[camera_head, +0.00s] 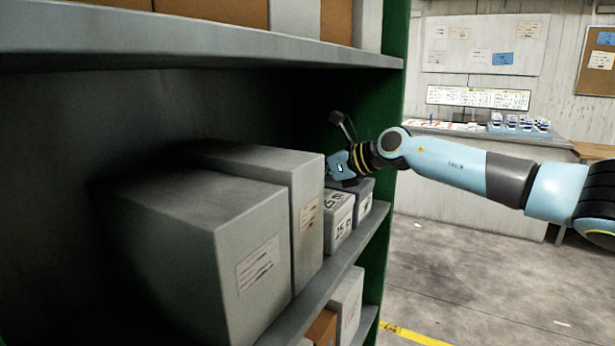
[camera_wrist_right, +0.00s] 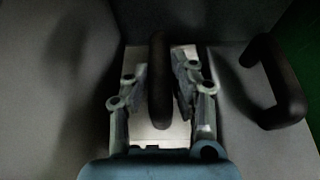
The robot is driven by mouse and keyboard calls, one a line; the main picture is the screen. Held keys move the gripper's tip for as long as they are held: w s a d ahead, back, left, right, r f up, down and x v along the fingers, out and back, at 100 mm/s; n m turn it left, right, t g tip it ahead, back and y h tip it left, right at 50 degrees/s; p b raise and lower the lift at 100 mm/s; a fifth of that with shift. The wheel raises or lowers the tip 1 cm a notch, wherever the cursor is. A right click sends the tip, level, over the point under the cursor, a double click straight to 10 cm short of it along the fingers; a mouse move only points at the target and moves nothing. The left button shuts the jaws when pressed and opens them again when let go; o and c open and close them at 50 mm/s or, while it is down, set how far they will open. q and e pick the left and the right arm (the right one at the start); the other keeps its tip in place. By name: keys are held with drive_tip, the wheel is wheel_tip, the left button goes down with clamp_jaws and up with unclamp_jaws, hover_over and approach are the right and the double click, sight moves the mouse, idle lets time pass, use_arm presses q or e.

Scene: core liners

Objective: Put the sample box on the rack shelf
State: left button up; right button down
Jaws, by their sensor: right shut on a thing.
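Two small pale boxes with printed labels stand on the rack shelf (camera_head: 322,284): a nearer one (camera_head: 338,222) and a farther one (camera_head: 363,203). My right gripper (camera_head: 345,178) is inside the shelf bay, just above these boxes. In the right wrist view my right gripper (camera_wrist_right: 160,72) has its fingers on both sides of a dark handle (camera_wrist_right: 158,95) over a light box top (camera_wrist_right: 152,134). It is shut on that handle, which seems to belong to the nearer box, the sample box. The fingertips are hidden in the head view. My left gripper is not in view.
Two big grey boxes (camera_head: 205,250) (camera_head: 309,215) fill the shelf on the near side. A second dark handle (camera_wrist_right: 283,85) is close on the right. The green rack end panel (camera_head: 391,110) bounds the far side. An upper shelf (camera_head: 190,45) hangs above.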

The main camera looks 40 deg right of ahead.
drive_tip(key=shift+w, duration=0.35)
drive_tip(key=shift+a+r, duration=0.1)
drive_tip(key=shift+a, duration=0.2)
drive_tip(key=c, duration=1.5)
unclamp_jaws()
drive_tip(key=shift+s+f, duration=0.2)
drive_tip(key=shift+c, duration=0.2)
drive_tip(key=o, duration=0.4)
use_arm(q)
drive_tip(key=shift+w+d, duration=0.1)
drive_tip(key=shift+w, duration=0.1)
use_arm(e)
drive_tip(key=shift+r, duration=0.1)
